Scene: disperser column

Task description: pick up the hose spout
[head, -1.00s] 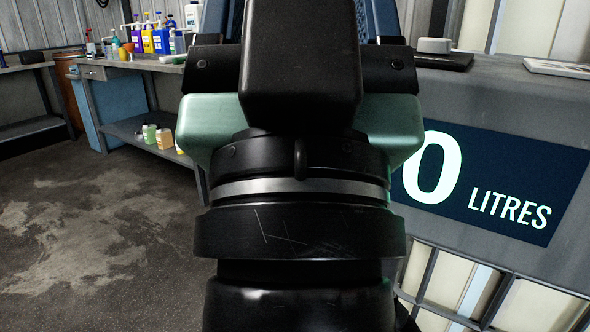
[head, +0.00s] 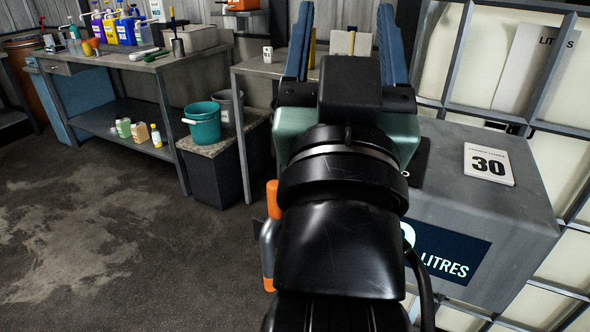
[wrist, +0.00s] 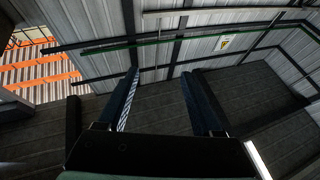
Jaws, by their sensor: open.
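My gripper (head: 346,12) is open and empty, its two blue fingers pointing up and away in the head view. In the wrist view my gripper (wrist: 160,72) has its spread fingers in front of corrugated walls, with nothing between them. I cannot make out the hose spout for sure. A grey and orange piece (head: 270,238) shows beside my arm at lower left, partly hidden by it. A black hose or cable (head: 424,290) curves down on the arm's right; I cannot tell whether they belong together.
A grey cabinet (head: 515,232) with a "LITRES" panel and a "30" card (head: 489,164) stands right. A workbench (head: 160,70) with bottles is at back left. A teal bucket (head: 203,124) stands on a low cabinet. The floor at left is clear.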

